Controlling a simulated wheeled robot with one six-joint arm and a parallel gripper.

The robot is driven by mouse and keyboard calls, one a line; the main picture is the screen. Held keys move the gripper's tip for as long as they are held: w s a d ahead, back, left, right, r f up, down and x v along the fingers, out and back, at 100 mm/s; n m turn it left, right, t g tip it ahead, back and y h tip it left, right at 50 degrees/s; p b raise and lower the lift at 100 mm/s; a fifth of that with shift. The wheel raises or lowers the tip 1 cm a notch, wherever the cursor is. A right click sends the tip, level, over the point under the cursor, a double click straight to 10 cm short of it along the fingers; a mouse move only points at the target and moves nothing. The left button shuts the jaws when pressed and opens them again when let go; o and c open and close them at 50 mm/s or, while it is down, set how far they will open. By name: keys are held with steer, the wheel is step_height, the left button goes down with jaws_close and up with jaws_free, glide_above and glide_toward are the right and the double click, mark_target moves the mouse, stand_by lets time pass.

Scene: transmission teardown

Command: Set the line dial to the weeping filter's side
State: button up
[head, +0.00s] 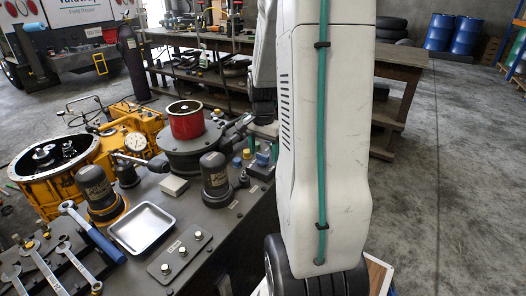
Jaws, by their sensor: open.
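Two dark filter canisters with labels stand on the grey bench: a left filter (97,190) and a right filter (215,176). An amber ring (108,213) shows around the foot of the left filter; the right one's foot looks dark. I cannot surely make out the line dial; a small dark fitting (127,174) stands behind the left filter. My gripper (238,124) shows small and dark beside my arm, above the bench near the right side of the round dark housing. It looks empty and apart from both filters. Its fingers are hard to see.
A red cylinder (186,120) sits on the dark housing (184,150). A yellow gearbox casing (50,172) is at left. Open floor (440,180) lies right.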

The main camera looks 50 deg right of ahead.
steer(key=shift+f, duration=0.15)
steer(key=c, duration=1)
steer(key=shift+n, duration=0.3)
steer(key=n, duration=0.4)
steer(key=shift+w, duration=0.1)
steer(key=shift+a+n, duration=0.1)
steer(key=shift+n, duration=2)
steer(key=o, duration=1)
